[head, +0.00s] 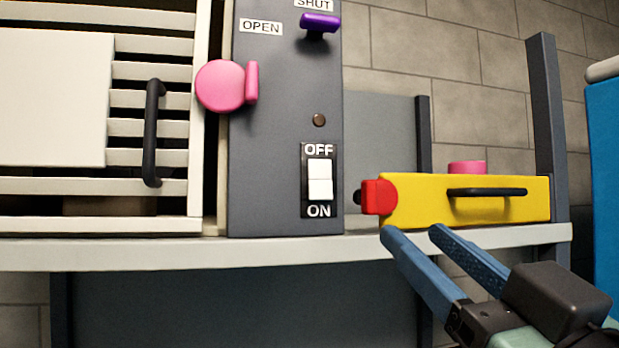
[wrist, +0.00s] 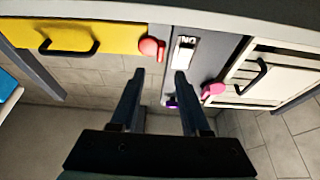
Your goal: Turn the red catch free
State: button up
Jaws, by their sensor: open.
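The red catch (head: 377,197) sits at the left end of the yellow box (head: 430,208), just right of the grey panel. In the wrist view, which is upside down, the red catch (wrist: 151,48) is at the end of the yellow box (wrist: 85,37). My gripper (head: 413,231) is open and empty, its blue fingers pointing up and left below the yellow box's front. In the wrist view my gripper (wrist: 160,73) has its fingertips apart, with the catch a little beyond them. No touch with the catch shows.
The grey panel (head: 275,190) bears a purple lever (head: 319,22) and a white rocker switch (head: 320,180). A pink latch (head: 222,86) is beside the slatted door (head: 150,188). The shelf edge (head: 300,251) runs below. A grey post (head: 546,120) stands right, near a blue object (head: 604,180).

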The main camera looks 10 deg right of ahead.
aim_at(373, 198)
jog(key=p+x, duration=0.4)
jog(key=x, duration=0.5)
jog(key=shift+w+r+p, duration=0.1)
jog(key=shift+r+p, duration=0.1)
jog(key=shift+p, duration=0.2)
jog(key=shift+w, duration=0.4)
grip_shut()
